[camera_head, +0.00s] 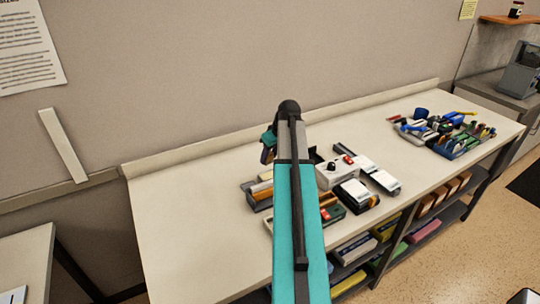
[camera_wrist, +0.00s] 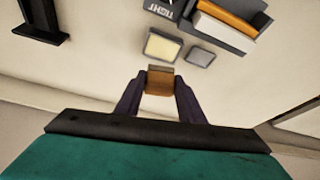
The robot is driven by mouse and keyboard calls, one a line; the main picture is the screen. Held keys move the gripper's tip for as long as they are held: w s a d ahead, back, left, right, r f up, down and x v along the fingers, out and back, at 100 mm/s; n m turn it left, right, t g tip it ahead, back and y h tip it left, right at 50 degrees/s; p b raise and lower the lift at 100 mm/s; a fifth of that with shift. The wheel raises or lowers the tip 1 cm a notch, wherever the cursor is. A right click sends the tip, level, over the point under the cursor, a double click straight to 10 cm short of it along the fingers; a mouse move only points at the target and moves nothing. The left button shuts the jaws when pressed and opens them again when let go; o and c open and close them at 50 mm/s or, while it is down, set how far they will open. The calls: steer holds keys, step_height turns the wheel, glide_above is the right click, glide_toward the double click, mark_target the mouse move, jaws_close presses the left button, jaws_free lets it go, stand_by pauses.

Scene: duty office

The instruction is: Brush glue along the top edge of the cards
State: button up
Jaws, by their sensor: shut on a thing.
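In the wrist view my gripper (camera_wrist: 160,82) is shut on a small brown wooden-looking block (camera_wrist: 159,85), which may be the end of a brush; no bristles show. Just beyond it are a pale yellow square (camera_wrist: 162,46) in a dark rim and a smaller grey square (camera_wrist: 200,55). A dark grey holder (camera_wrist: 235,38) with orange and white layers lies beyond, to the right; I cannot tell if these are the cards. In the head view my gripper (camera_head: 268,146) is above the bench, left of the clutter, and my arm hides part of it.
The long cream bench (camera_head: 185,235) is clear at its left. White-topped devices (camera_head: 358,192) and boxes crowd its middle beside my arm. Trays of tools (camera_head: 455,140) stand at the right end. A dark stand (camera_wrist: 40,22) shows at the wrist view's upper left.

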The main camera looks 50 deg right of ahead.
steer(key=shift+f+b, duration=1.4)
steer(key=shift+f, duration=1.4)
steer(key=shift+f+b, duration=0.3)
steer(key=shift+f, duration=0.25)
steer(key=shift+r, duration=0.1)
steer(key=shift+r+p, duration=1.8)
steer(key=shift+r, duration=1.65)
steer(key=shift+a, duration=0.1)
